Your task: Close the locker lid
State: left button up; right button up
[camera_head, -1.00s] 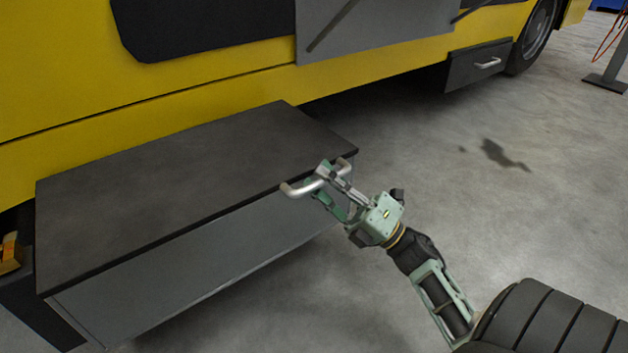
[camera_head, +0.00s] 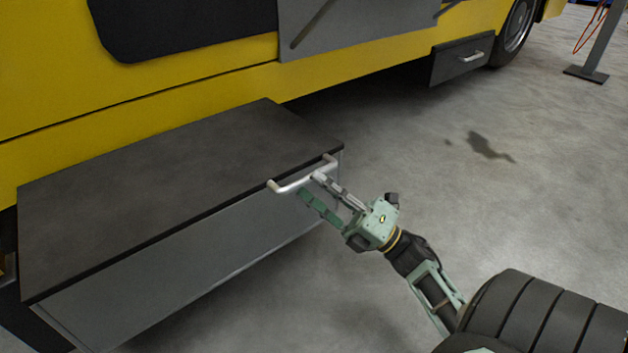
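The locker (camera_head: 190,258) is a long box with a grey front beside the yellow vehicle. Its dark lid (camera_head: 165,185) lies flat across the top, and no clear gap shows between lid and box. A silver bar handle (camera_head: 297,183) sits at the right end of the lid's front edge. My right gripper (camera_head: 311,186) is just in front of the handle, its two fingers spread and pointing at it. I see nothing held between the fingers; whether a fingertip still touches the bar I cannot tell. My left gripper is out of view.
The yellow vehicle side (camera_head: 190,85) rises right behind the locker. A small dark drawer (camera_head: 452,64) with a handle and a wheel (camera_head: 515,30) are farther right. A post on a base plate (camera_head: 588,75) stands at the upper right. The concrete floor (camera_head: 430,170) to the right is clear.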

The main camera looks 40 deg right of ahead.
jog(key=v, duration=0.6)
jog(key=shift+s+f, duration=0.1)
jog(key=shift+s, duration=0.05)
dwell(0.4)
